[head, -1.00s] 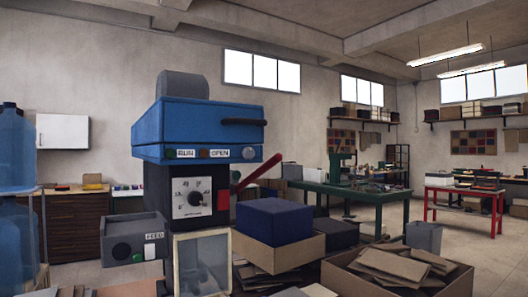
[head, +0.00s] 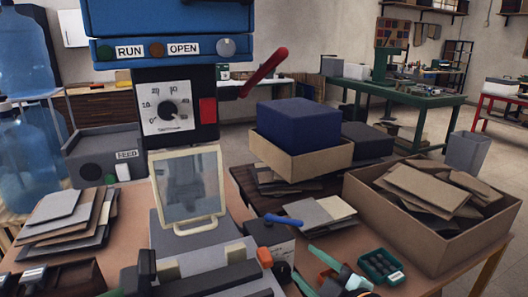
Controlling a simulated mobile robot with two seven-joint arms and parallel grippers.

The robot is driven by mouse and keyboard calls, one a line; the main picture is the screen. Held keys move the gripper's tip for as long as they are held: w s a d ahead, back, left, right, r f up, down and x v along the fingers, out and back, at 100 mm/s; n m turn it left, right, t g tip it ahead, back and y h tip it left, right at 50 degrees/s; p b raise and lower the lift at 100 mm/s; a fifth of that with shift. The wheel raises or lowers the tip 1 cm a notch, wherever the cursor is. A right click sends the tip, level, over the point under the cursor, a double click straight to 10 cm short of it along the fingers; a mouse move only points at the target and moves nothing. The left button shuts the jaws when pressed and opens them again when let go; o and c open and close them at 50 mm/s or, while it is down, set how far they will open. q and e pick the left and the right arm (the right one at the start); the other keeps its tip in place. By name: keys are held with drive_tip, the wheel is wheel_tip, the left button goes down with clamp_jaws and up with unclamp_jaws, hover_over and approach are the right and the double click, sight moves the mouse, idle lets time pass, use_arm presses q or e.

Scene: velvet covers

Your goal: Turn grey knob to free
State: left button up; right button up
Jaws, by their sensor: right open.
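The grey knob (head: 226,47) is a small round knob at the right end of the blue machine head's (head: 170,22) lower strip, right of the OPEN label. I cannot make out which way it is turned, and I see no "free" mark. My right gripper (head: 303,262) is low in the head view, with teal fingers spread apart and nothing visible between them. It is well below and to the right of the knob, apart from it. My left gripper is not in view.
A dark dial knob (head: 168,109) sits on a white scale below the head. A red lever (head: 264,72) sticks out right of the grey knob. A clear framed guard (head: 187,188) stands in front. A cardboard box (head: 400,225) and a blue block (head: 305,125) are to the right.

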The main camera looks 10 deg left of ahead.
drive_tip(key=a+r+n+y+p, duration=0.1)
drive_tip(key=a+r+n, duration=0.3)
drive_tip(key=r, duration=0.6)
drive_tip(key=n+t+p, duration=0.3)
drive_tip(key=n+p, duration=0.2)
drive_tip(key=n, duration=1.5)
approach(228, 49)
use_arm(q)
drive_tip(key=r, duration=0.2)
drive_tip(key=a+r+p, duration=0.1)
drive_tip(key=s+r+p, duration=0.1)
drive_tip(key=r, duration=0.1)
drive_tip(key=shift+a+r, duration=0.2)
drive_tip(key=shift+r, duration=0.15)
use_arm(e)
drive_tip(key=x, duration=0.8)
drive_tip(key=shift+w+a, duration=0.2)
clamp_jaws()
